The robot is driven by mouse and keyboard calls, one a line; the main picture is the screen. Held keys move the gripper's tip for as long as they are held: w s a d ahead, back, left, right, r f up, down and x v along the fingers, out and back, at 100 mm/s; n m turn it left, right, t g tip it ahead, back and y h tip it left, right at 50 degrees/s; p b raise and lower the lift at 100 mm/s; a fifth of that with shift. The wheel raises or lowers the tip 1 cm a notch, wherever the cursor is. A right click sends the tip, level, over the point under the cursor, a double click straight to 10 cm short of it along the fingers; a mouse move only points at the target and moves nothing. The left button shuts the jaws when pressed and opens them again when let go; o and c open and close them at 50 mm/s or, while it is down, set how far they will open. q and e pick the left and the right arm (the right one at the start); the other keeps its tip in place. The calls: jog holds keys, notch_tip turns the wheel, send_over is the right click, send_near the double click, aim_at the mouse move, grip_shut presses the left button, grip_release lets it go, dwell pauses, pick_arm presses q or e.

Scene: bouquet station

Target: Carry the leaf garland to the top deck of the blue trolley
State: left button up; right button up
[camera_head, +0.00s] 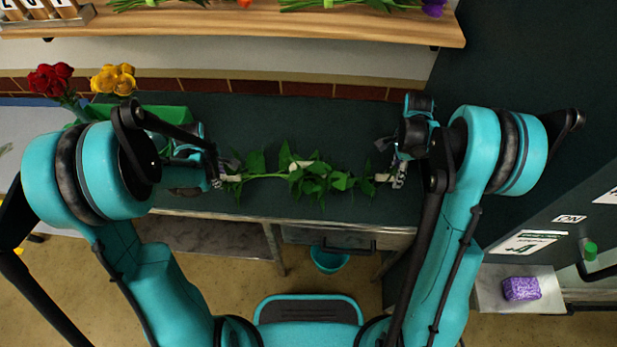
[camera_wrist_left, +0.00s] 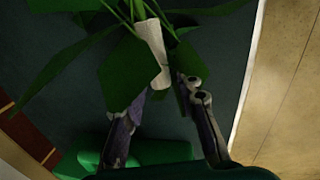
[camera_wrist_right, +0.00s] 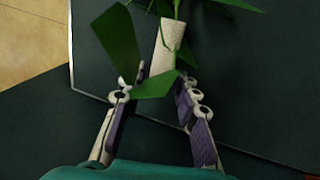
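The leaf garland (camera_head: 315,178) lies lengthwise over the dark green counter, with leafy stems and a white wrapped tab at each end. My left gripper (camera_head: 222,172) is at its left end. In the left wrist view (camera_wrist_left: 163,92) its fingers stand apart on either side of the white tab, with small gaps. My right gripper (camera_head: 392,170) is at the right end. In the right wrist view (camera_wrist_right: 157,85) its fingers straddle the other tab, and a leaf partly covers one fingertip. A pale surface with a blue edge (camera_head: 22,102) shows at far left; I cannot tell whether it is the trolley.
The dark counter (camera_head: 300,120) has free room behind the garland. Red flowers (camera_head: 50,78), yellow flowers (camera_head: 113,80) and a green block (camera_head: 150,112) are at the left. A wooden shelf (camera_head: 250,36) runs above. A teal bucket (camera_head: 329,260) and a purple block (camera_head: 521,289) sit lower.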

pick_arm(q)
jog(key=shift+w+f, duration=0.1)
jog(key=shift+f, duration=0.45)
pick_arm(e)
jog(key=shift+s+f, duration=0.1)
jog(key=shift+f, duration=0.4)
pick_arm(q)
grip_shut()
pick_arm(e)
grip_shut()
